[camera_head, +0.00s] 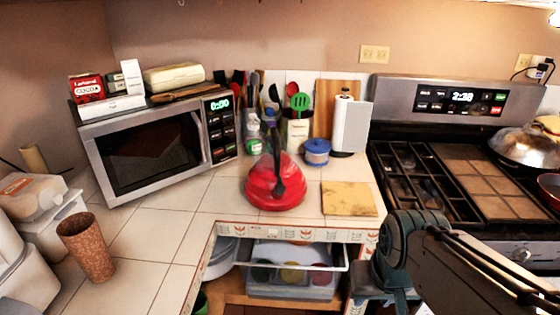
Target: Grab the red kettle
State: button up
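The red kettle (274,190) stands upright on the white tiled counter, near its front edge and right of the microwave. Its body is rounded and glossy, and a dark handle or utensil-like shape (279,165) rises in front of it. My dark arm comes in from the lower right, in front of the stove, and bends downward at a joint right of the kettle. I cannot make out my gripper's fingers in this view. No part of my arm touches the kettle.
A yellow board (348,198) and a blue lidded pot (316,151) sit right of the kettle. Utensil holders (298,132) stand behind it, and a microwave (150,145) left. A brown cup (84,246) is at left. The stove (450,165) is right.

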aim_at(261, 195)
jog(key=u, duration=0.4)
jog(key=i, duration=0.95)
jog(key=u, duration=0.65)
